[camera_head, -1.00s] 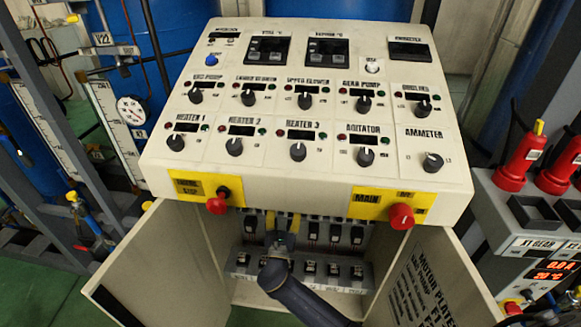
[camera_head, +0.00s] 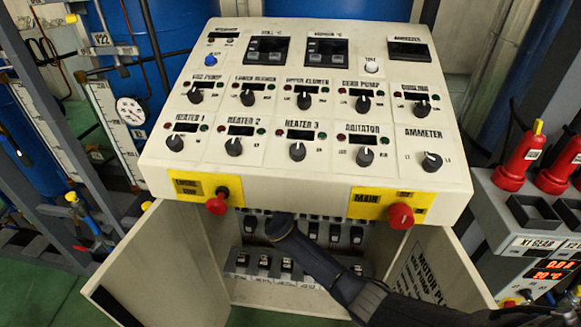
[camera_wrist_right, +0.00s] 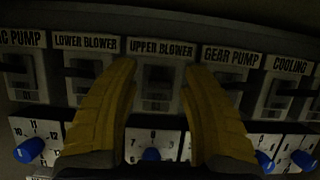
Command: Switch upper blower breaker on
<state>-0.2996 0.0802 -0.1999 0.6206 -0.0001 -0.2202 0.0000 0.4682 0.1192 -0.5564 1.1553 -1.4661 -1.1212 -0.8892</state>
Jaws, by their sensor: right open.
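The upper blower breaker (camera_wrist_right: 157,100) is in the middle of the right wrist view, under its "UPPER BLOWER" label (camera_wrist_right: 161,48). My right gripper (camera_wrist_right: 160,72) has two yellow fingers, spread apart, one on each side of this breaker. I cannot tell whether the fingers touch it or which way its lever stands; the view is dark. In the head view my right arm reaches into the open cabinet below the sloped control panel (camera_head: 275,178), and its fingers are hidden there. My left gripper is not in view.
The lower blower breaker (camera_wrist_right: 85,85) and gear pump breaker (camera_wrist_right: 215,95) flank the fingers closely. Blue knobs (camera_wrist_right: 28,150) sit below. In the head view, a red stop button (camera_head: 217,205) and a red main knob (camera_head: 401,215) overhang the cabinet. Open doors (camera_head: 180,270) stand on both sides.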

